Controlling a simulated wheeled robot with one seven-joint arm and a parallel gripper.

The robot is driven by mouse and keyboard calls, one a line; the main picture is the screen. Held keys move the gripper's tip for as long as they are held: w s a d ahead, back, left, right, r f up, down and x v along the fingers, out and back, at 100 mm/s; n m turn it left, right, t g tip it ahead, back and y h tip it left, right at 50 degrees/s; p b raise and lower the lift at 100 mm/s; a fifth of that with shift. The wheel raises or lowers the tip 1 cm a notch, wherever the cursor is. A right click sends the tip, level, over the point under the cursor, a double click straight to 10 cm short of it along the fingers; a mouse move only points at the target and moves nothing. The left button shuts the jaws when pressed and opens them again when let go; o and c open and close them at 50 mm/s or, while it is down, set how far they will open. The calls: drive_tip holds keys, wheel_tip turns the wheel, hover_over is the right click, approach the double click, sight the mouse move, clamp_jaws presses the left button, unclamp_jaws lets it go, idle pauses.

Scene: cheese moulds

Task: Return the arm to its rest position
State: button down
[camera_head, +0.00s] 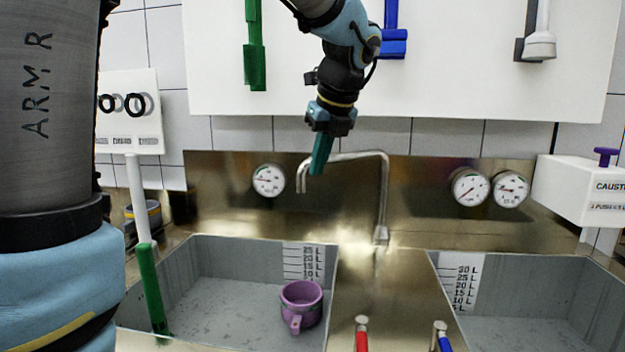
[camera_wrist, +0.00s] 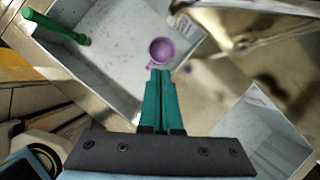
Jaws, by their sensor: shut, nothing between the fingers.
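My gripper (camera_head: 319,172) hangs from my arm in the upper middle of the head view, pointing down, in front of the steel splashback and close to the tap's spout in the picture. Its teal fingers are together with nothing between them; they also show in the wrist view (camera_wrist: 161,72). A purple cup (camera_head: 302,305) with a handle stands in the left sink, below and apart from my gripper. The cup (camera_wrist: 161,51) shows just beyond the fingertips in the wrist view.
The left sink (camera_head: 215,270) also has a green-handled brush (camera_head: 151,290) leaning in it. The right sink (camera_head: 560,280) looks empty. A steel tap (camera_head: 384,200) rises between them. Gauges (camera_head: 268,180) line the splashback. A white dispenser (camera_head: 580,190) is at right.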

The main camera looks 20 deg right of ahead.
drive_tip(key=s+a+f+n+g, duration=0.1)
drive_tip(key=s+a+f+n, duration=0.2)
drive_tip(key=a+f+n, duration=0.8)
drive_tip(key=s+a+f+n+g+h, duration=0.1)
drive_tip(key=s+a+f+n, duration=0.3)
drive_tip(key=a+f+n, duration=0.7)
drive_tip(key=a+n+g, duration=0.1)
drive_tip(key=a+n, duration=0.1)
drive_tip(key=n, duration=0.8)
drive_tip(key=shift+a, duration=0.35)
